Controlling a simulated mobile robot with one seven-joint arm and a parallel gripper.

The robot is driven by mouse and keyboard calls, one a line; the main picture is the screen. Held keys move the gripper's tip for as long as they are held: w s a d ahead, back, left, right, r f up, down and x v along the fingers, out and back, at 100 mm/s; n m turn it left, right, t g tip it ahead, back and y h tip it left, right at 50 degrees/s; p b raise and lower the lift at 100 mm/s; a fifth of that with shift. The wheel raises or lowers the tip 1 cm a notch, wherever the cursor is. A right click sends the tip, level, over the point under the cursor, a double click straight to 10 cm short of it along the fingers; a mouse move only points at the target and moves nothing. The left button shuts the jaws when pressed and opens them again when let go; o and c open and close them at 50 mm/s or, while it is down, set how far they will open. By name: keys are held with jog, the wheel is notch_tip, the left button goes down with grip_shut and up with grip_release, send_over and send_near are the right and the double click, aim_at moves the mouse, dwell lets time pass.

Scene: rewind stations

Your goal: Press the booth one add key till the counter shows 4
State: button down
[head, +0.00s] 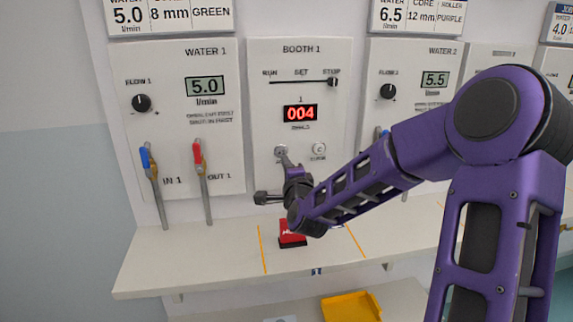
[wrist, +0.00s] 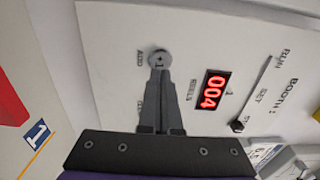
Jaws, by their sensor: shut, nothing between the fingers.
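The booth one panel (head: 268,100) is a white board headed BOOTH 1. Its red counter (head: 300,113) reads 004, and it also shows 004 in the wrist view (wrist: 212,90). The round grey add key (head: 280,151) is below the counter at the left. My gripper (head: 284,158) is shut and empty, its tips at the add key. In the wrist view the fingertips (wrist: 160,69) overlap the lower edge of the key (wrist: 159,58). I cannot tell whether they press it or only sit just in front.
A second round key marked C (head: 319,150) is to the right of the add key. A RUN–SET–STOP slider (head: 332,82) is above, at STOP. Blue (head: 148,160) and red (head: 198,155) valve handles stand at the left. A red object (head: 291,235) sits on the shelf below my wrist.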

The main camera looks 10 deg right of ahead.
jog(key=s, duration=0.8)
jog(key=shift+s+p, duration=0.35)
jog(key=shift+s, duration=0.05)
